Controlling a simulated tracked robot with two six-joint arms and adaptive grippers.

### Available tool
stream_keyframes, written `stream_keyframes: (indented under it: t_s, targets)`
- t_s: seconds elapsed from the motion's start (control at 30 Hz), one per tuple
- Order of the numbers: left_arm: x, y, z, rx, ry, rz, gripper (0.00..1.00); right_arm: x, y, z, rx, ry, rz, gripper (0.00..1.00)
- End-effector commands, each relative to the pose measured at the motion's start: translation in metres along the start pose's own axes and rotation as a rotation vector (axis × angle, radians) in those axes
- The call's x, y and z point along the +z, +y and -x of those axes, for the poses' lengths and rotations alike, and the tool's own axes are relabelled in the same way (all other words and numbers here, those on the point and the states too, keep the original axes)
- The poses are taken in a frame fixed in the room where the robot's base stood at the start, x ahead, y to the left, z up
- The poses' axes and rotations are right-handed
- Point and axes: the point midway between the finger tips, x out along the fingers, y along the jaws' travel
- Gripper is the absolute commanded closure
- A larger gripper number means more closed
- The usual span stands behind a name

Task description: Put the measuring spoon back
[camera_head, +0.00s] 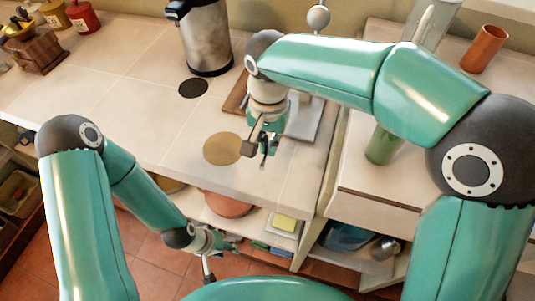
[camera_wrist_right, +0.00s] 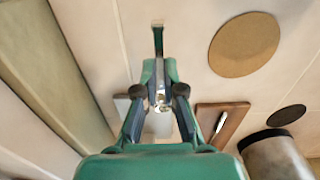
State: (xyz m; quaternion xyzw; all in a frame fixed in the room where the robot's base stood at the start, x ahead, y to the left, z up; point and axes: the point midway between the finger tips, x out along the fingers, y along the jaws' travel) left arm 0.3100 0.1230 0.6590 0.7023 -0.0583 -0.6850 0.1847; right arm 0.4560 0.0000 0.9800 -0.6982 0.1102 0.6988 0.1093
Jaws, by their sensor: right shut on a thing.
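My right gripper (camera_head: 264,152) is over the worktop, just right of a round tan mat. In the right wrist view the gripper (camera_wrist_right: 159,68) is shut on a slim thing that I take to be the measuring spoon (camera_wrist_right: 158,42). A narrow dark green piece of it sticks out beyond the fingertips, and a small shiny part shows between the fingers. The fingers hide the rest, and I cannot tell whether it touches the worktop. My left gripper (camera_head: 222,243) is low, in front of the lower shelf, and its fingers are too small to read.
The tan mat (camera_head: 222,149) and dark disc (camera_head: 193,88) lie on the worktop (camera_head: 120,100). A steel flask (camera_head: 207,45) stands behind. A brown board (camera_wrist_right: 232,118) bears a dark and white item. A green cup (camera_head: 382,146) and a terracotta cup (camera_head: 484,50) stand right.

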Motion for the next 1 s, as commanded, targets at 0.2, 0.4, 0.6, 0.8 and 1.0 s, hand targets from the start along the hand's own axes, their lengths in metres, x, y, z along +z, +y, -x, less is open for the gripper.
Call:
stream_keyframes:
  t_s: [0.2,0.4,0.6,0.8,1.0]
  targets:
    - [0.000,0.000,0.000,0.000,0.000,0.000,0.60,0.000,0.001,-0.022,0.003,-0.003,-0.001,1.00]
    - [0.000,0.000,0.000,0.000,0.000,0.000,0.60,0.000,0.001,-0.044,0.001,-0.001,0.000,1.00]
    - [0.000,0.000,0.000,0.000,0.000,0.000,0.60,0.000,0.000,-0.045,-0.001,0.000,-0.001,1.00]
    - [0.000,-0.001,-0.002,0.000,0.000,0.000,0.60,0.000,0.001,-0.047,-0.001,0.000,-0.001,0.86]
    - [0.000,-0.001,-0.001,0.000,0.000,0.000,0.60,0.000,0.001,-0.046,-0.001,0.000,-0.002,0.67]
